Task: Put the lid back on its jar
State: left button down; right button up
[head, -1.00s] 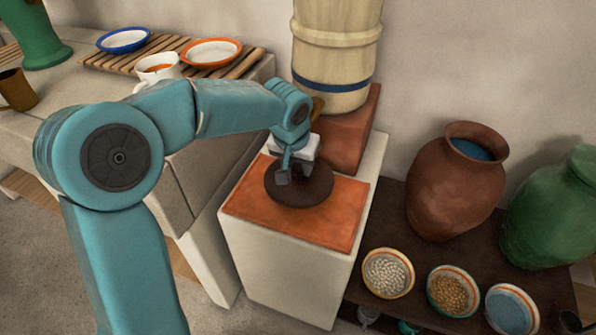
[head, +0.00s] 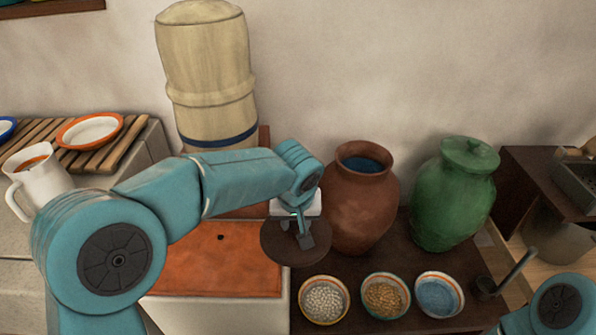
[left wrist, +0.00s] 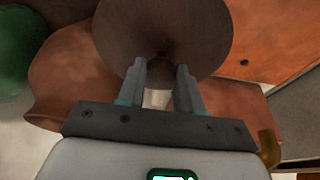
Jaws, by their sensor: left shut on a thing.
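My left gripper (head: 303,236) is shut on a dark brown round lid (head: 275,244), holding it by its middle. In the head view the lid overlaps the right edge of the orange-topped block and sits just left of and in front of the brown jar. The brown clay jar (head: 352,212) stands upright and open on the dark shelf, with blue showing inside its mouth. In the left wrist view the lid (left wrist: 165,30) lies beyond the fingers (left wrist: 160,75), and the brown jar (left wrist: 65,65) shows to its left. My right gripper is not in view; only part of my right arm shows.
A green jar (head: 455,200) with its own lid stands right of the brown jar. Several small bowls, one with white beans (head: 324,300), line the shelf front. A white jug (head: 45,180) is at left.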

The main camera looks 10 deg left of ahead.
aim_at(280, 232)
pick_arm(q)
jog(key=a, duration=0.1)
jog(key=a+r, duration=0.1)
jog(key=a, duration=0.1)
jog(key=shift+s+a+r+n, duration=0.1)
jog(key=shift+a+r+n, duration=0.15)
jog(key=shift+n, duration=0.15)
jog(key=a, duration=0.1)
jog(key=s+a, duration=0.2)
jog(key=a, duration=0.1)
jog(key=shift+s+r, duration=0.2)
jog(key=shift+r, duration=0.1)
pick_arm(e)
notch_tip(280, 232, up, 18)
jog(key=p, duration=1.8)
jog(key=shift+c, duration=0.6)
pick_arm(q)
jog(key=s+r+m, duration=0.3)
jog(key=s+r, duration=0.2)
jog(key=r, duration=0.3)
jog(key=shift+a+r+m+h, duration=0.15)
jog(key=shift+m+h, duration=0.15)
jog(key=shift+h, duration=0.1)
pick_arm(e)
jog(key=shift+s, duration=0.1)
pick_arm(q)
jog(key=shift+s, duration=0.1)
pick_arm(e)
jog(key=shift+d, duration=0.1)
